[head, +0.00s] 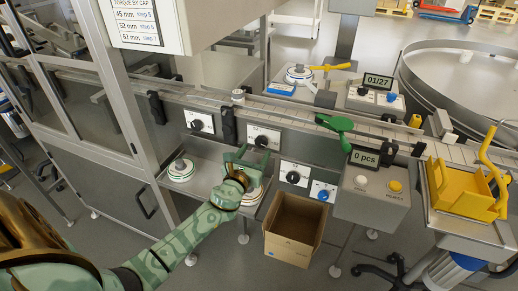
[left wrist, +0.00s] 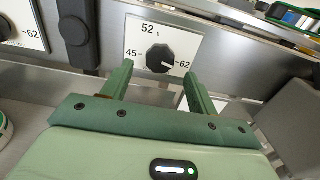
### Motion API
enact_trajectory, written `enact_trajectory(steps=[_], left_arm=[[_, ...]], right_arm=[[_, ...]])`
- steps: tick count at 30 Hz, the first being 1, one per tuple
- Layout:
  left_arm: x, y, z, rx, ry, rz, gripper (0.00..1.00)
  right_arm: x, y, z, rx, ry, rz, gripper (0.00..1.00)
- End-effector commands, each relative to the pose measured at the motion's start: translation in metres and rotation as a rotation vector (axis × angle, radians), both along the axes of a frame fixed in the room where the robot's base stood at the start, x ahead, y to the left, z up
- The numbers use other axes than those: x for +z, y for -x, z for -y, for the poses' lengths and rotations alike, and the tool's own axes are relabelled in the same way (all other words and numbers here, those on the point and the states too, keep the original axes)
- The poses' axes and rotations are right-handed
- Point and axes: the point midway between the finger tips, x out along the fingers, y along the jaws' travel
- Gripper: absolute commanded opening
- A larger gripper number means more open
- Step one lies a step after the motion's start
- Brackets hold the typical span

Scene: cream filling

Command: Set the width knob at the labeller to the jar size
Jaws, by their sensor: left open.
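A black knob (left wrist: 160,58) on a white plate marked 45, 52 and 62 is ahead of my left gripper in the left wrist view. Its white pointer mark is toward 62. This appears to be the second knob (head: 262,141) along the rail in the head view. My left gripper (head: 238,158) is open, its fingers (left wrist: 155,82) apart below and to either side of the knob, apparently not gripping it. Another plate with a knob marked 62 (left wrist: 12,28) shows at left. Which knob sets width is unreadable. My right gripper is not in view.
A dark clamp (left wrist: 73,25) stands left of the knob plate. A steel shelf under the rail holds a round white-and-green item (head: 180,172). A cardboard box (head: 293,228) is on the floor. A counter (head: 364,158) reads 0 pcs; another display (head: 378,81) reads 01/27.

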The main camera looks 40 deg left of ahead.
Motion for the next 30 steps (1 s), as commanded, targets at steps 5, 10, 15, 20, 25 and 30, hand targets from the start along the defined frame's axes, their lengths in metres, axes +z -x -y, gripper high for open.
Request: enact_trajectory(steps=[5, 10, 15, 20, 25, 30], left_arm=[[-0.002, -0.025, -0.006, 0.001, 0.001, -0.001, 0.59], [-0.001, -0.033, -0.008, 0.000, 0.001, -0.001, 0.59], [0.000, -0.033, -0.008, 0.000, 0.001, -0.001, 0.59], [0.000, -0.033, -0.008, 0.000, 0.001, -0.001, 0.31], [0.000, -0.033, -0.008, 0.000, 0.001, -0.001, 0.15], [-0.001, -0.033, -0.008, 0.001, 0.016, 0.003, 0.15]], right_arm=[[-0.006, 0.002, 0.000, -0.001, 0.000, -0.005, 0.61], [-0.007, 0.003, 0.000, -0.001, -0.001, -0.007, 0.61], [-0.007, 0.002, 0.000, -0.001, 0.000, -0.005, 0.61], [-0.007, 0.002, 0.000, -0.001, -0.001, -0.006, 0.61], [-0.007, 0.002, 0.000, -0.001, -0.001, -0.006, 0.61], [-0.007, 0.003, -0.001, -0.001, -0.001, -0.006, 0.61]])
